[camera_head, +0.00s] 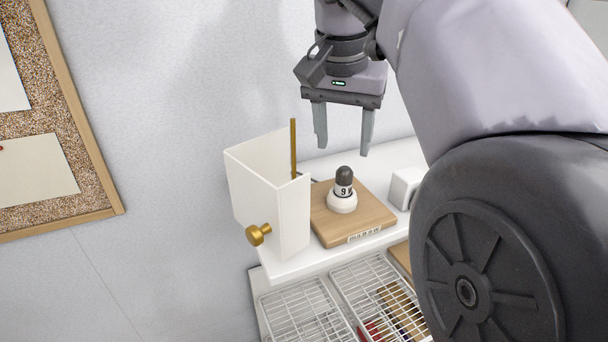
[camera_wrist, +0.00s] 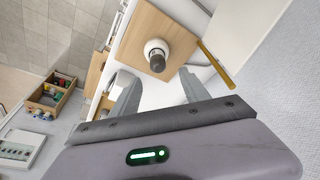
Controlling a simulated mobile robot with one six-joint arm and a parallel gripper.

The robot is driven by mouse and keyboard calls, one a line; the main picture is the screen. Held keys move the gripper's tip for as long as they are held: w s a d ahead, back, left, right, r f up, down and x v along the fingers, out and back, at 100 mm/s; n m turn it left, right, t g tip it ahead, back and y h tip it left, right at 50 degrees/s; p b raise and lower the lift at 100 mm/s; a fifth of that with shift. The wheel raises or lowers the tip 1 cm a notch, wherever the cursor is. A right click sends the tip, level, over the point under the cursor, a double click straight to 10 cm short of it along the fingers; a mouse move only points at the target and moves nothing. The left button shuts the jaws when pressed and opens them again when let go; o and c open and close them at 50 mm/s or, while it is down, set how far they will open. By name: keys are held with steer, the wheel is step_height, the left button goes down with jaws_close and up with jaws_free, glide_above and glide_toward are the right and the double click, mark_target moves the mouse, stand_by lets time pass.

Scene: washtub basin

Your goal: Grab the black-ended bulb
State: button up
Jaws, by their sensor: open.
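The bulb (camera_head: 344,184) stands upright, its dark grey-black end on top and a "9" marking on its pale band. Its white round base (camera_head: 342,203) rests on a wooden board (camera_head: 328,227) with a small label on the front edge. In the wrist view the bulb's dark end (camera_wrist: 157,62) points toward the camera, just beyond the fingers. My gripper (camera_head: 343,148) is open and empty, fingers pointing down, above and apart from the bulb. It also shows in the wrist view (camera_wrist: 157,88), with the bulb in line with the gap between its fingers.
An open white panel door with a brass knob (camera_head: 258,234) stands left of the board, by a thin brass rod (camera_head: 293,148). A white block (camera_head: 405,187) sits at the right. White wire racks (camera_head: 305,314) lie below the shelf. A wooden crate (camera_wrist: 49,95) stands farther off.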

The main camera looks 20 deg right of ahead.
mark_target(345, 168)
steer(key=x, duration=0.7)
steer(key=shift+s+d+f+b, duration=0.1)
steer(key=shift+s+f+b, duration=0.2)
steer(key=shift+b, duration=0.1)
steer(key=shift+w, duration=0.25)
steer(key=shift+s, duration=0.1)
jaws_close()
